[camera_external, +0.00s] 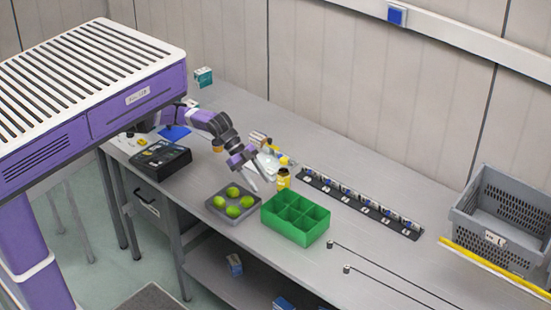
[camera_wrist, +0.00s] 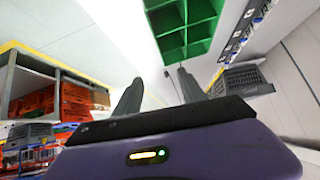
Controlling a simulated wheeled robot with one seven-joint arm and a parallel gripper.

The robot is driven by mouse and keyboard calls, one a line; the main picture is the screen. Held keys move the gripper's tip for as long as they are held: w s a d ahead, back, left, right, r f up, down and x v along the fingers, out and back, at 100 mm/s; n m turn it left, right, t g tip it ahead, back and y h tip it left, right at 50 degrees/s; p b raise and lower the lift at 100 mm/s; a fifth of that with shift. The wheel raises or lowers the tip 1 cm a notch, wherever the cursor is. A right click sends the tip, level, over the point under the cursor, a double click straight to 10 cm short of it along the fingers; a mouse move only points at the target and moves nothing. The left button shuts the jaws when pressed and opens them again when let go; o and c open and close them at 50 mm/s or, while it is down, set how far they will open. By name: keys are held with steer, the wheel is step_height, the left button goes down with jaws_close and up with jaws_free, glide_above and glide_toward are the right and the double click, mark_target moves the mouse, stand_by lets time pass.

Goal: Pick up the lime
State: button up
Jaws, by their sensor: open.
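Several green limes, one of them the lime (camera_external: 233,191), lie in a shallow grey tray (camera_external: 211,207) on the workbench in the external view. My gripper (camera_external: 257,181) is above the bench, behind and to the right of the tray, apart from the limes. In the wrist view my gripper (camera_wrist: 160,76) shows two separated dark fingers with nothing between them. No lime shows in the wrist view. Which lime is meant, I cannot tell.
A green divided box (camera_external: 295,220) stands right of the tray and also shows in the wrist view (camera_wrist: 185,42). A yellow-capped bottle (camera_external: 283,179) stands behind it. A black rack (camera_external: 360,204) and a grey crate (camera_external: 480,221) are farther right. A black case (camera_external: 160,158) is left.

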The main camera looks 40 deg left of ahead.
steer(key=s+a+f+y, duration=0.1)
steer(key=a+f+y, duration=0.4)
steer(key=a+f, duration=0.3)
steer(key=g+y, duration=0.1)
steer(key=y, duration=0.3)
glide_above(219, 198)
steer(key=shift+w+d+f, duration=0.1)
steer(key=shift+f, duration=0.5)
steer(key=shift+w+d+f, duration=0.1)
steer(key=shift+f, duration=0.5)
steer(key=shift+a+f, duration=0.15)
steer(key=shift+a, duration=0.05)
steer(key=shift+s+f+p, duration=0.2)
steer(key=shift+f+p, duration=0.15)
steer(key=shift+f, duration=3.35)
steer(key=c, duration=1)
